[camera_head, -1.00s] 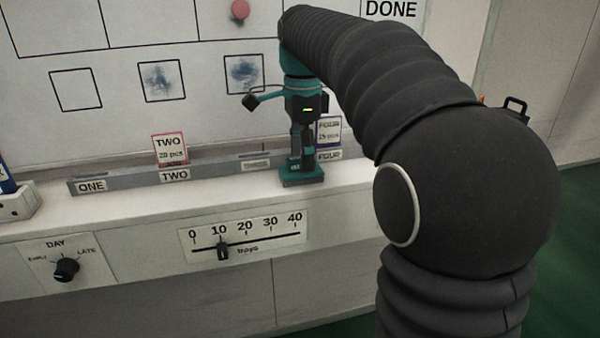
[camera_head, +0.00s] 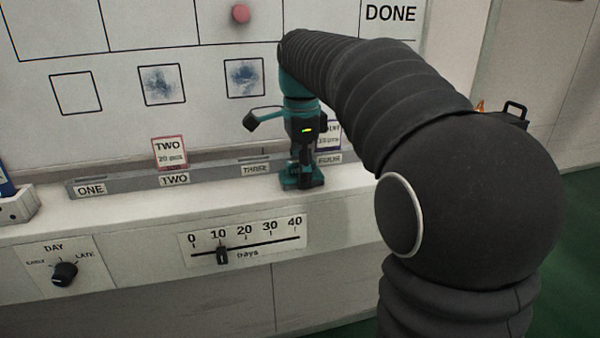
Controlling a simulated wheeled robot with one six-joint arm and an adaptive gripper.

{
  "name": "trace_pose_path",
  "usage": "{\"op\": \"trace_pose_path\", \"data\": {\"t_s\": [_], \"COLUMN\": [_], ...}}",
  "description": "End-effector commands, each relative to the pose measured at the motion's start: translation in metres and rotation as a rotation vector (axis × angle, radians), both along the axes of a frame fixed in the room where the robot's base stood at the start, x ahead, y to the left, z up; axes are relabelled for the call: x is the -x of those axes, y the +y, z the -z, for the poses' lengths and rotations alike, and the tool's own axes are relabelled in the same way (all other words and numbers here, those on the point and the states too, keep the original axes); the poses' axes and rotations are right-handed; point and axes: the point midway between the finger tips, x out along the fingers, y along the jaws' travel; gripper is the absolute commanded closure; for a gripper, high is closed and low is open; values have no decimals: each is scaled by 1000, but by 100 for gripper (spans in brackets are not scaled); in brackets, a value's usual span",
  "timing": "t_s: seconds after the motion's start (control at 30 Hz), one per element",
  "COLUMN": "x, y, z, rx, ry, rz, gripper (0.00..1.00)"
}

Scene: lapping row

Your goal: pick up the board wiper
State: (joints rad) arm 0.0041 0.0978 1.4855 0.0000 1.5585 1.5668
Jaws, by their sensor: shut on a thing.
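My gripper (camera_head: 303,170) points down at the white ledge below the whiteboard, in front of the grey rail. It is shut on a small teal and dark block at its fingertips, which I take to be the board wiper (camera_head: 290,184). The fingers cover much of the block, so its full shape is hidden. It is low over the ledge; I cannot tell whether it touches the surface.
The grey rail (camera_head: 122,183) carries labels ONE to FOUR. A card marked TWO (camera_head: 170,152) stands on it; another card (camera_head: 328,136) is partly hidden behind my gripper. A slider (camera_head: 222,255) and a dial (camera_head: 65,273) are on the ledge's front.

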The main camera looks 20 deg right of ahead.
Motion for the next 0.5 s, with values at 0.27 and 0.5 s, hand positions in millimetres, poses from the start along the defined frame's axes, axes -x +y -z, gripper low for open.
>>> {"op": "trace_pose_path", "data": {"t_s": [0.27,0.5], "x": [-1,-1], "y": [0,0], "z": [-38,-80], "rx": [0,0], "ry": [-4,-2], "rz": [0,0], "gripper": [83,83]}}
